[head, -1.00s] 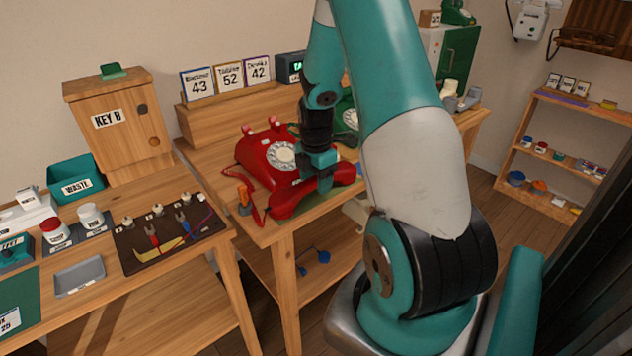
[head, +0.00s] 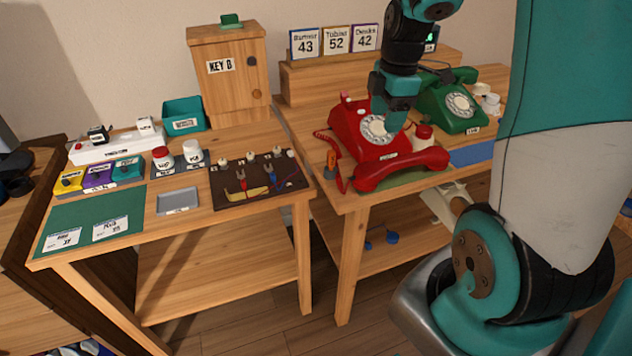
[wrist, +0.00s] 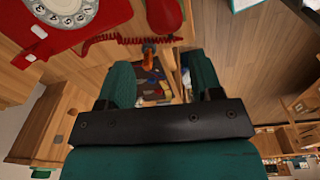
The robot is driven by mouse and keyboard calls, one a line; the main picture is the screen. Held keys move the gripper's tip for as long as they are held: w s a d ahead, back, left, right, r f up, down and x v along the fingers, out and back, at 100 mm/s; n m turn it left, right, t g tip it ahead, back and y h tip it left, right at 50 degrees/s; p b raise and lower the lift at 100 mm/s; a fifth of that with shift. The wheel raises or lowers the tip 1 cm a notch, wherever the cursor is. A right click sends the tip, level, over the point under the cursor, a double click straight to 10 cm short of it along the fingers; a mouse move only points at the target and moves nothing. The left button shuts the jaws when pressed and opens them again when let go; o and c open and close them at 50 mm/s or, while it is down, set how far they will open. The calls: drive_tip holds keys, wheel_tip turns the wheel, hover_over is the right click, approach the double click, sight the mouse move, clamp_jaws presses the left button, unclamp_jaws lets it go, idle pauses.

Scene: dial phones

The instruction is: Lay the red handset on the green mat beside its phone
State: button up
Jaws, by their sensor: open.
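The red handset (head: 400,168) lies in front of the red phone (head: 352,128), on the green mat (head: 412,182), whose edge shows beneath it. My gripper (head: 392,118) is open and empty, above the phone near its dial and apart from the handset. In the wrist view the handset (wrist: 164,14) shows at the top edge, beyond my open gripper (wrist: 160,80). The phone (wrist: 40,50) is at upper left there, and the coiled red cord (wrist: 120,37) runs between them. The handset's underside contact is partly hidden.
A green phone (head: 450,105) stands behind to the right, and a red-capped jar (head: 423,136) beside the red phone. An orange-handled tool (head: 331,160) stands at the table's left front.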

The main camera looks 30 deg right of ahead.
drive_tip(key=s+a+r+m+y, duration=0.1)
drive_tip(key=s+a+r+m, duration=0.15)
drive_tip(key=a, duration=0.75)
drive_tip(key=s+a+r+m+y, duration=0.1)
drive_tip(key=s+a+r, duration=0.2)
drive_tip(key=a, duration=0.8)
drive_tip(key=s+a+r+m+y, duration=0.1)
drive_tip(key=s+a+m, duration=0.2)
drive_tip(key=s+a, duration=0.6)
drive_tip(key=shift+s+a+r+g+y, duration=0.25)
drive_tip(key=shift+s+a+g+y, duration=0.1)
drive_tip(key=shift+s, duration=0.85)
